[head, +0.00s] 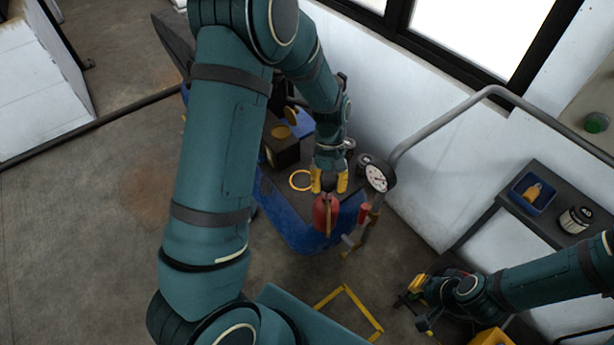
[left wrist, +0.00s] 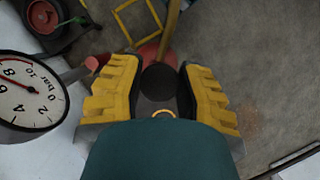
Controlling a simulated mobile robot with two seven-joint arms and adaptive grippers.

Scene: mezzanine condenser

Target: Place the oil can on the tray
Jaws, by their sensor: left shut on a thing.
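The red oil can (head: 326,214) has a long brass-coloured spout and is at the front edge of the dark top of a blue machine. My left gripper (head: 329,183) comes down from above, with its yellow fingers shut on the top of the can. In the left wrist view, the can's red body (left wrist: 149,54) and dark cap (left wrist: 158,83) show between the fingers; most of the can is hidden. I cannot tell whether the can touches the machine. A small blue tray (head: 519,202) on the right shelf holds an orange object. My right gripper (head: 414,292) is low at the right; its opening is unclear.
A pressure gauge (head: 378,176) stands close to the right of my left gripper, and also shows in the left wrist view (left wrist: 28,92). A yellow ring (head: 300,180) lies on the machine top. A grey handrail (head: 440,121) rises before the shelf (head: 545,228), where a black-and-white canister (head: 574,220) stands.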

